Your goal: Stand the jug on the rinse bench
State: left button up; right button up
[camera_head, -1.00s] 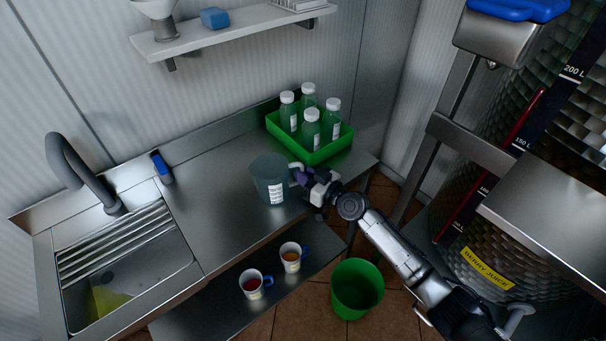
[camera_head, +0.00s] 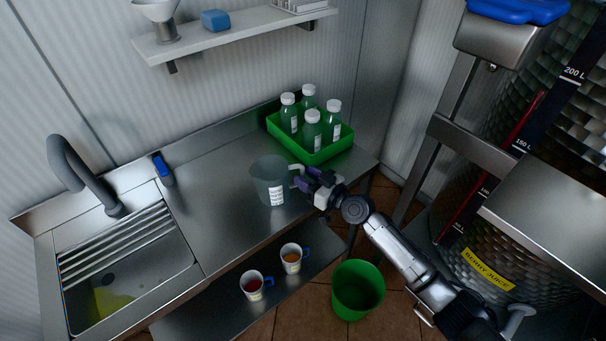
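The jug (camera_head: 268,182), grey and translucent with a white label, stands upright on the steel rinse bench (camera_head: 215,215), near its front edge. Its pale handle (camera_head: 297,172) points right toward my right gripper. My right gripper (camera_head: 304,183) is just right of the jug, by the handle. Its purple fingers are spread apart and look open, with nothing seen between them. Whether a fingertip still touches the handle is too small to tell. My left gripper is not in view.
A green crate (camera_head: 325,157) with several bottles stands behind the jug. A sink (camera_head: 125,270) with a tap is at left. Two mugs (camera_head: 252,285) (camera_head: 291,258) stand on the lower shelf. A green bucket (camera_head: 357,290) is on the floor. A steel tank (camera_head: 510,240) is at right.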

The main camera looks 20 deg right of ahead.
jog(key=v, duration=1.1)
jog(key=s+a+f+g+h, duration=0.1)
jog(key=s+a+f+g, duration=0.1)
jog(key=s+a+f, duration=0.3)
jog(key=s+a+f+n+g, duration=0.1)
jog(key=s+a+f+g, duration=0.2)
jog(key=s, duration=0.5)
jog(key=s+a+f+g+h, duration=0.1)
jog(key=s+a+f+g, duration=0.15)
jog(key=s+f, duration=0.3)
jog(key=s+d+f+m+g+h, duration=0.1)
jog(key=s+d+m+g+h, duration=0.1)
jog(key=s, duration=0.6)
jog(key=s+d+m+g+h, duration=0.2)
jog(key=s+d+h, duration=0.2)
jog(key=s, duration=0.5)
jog(key=shift+s+f+m+g+h, duration=0.2)
jog(key=shift+f+m+g+h, duration=0.15)
jog(key=shift+f+m+h, duration=0.05)
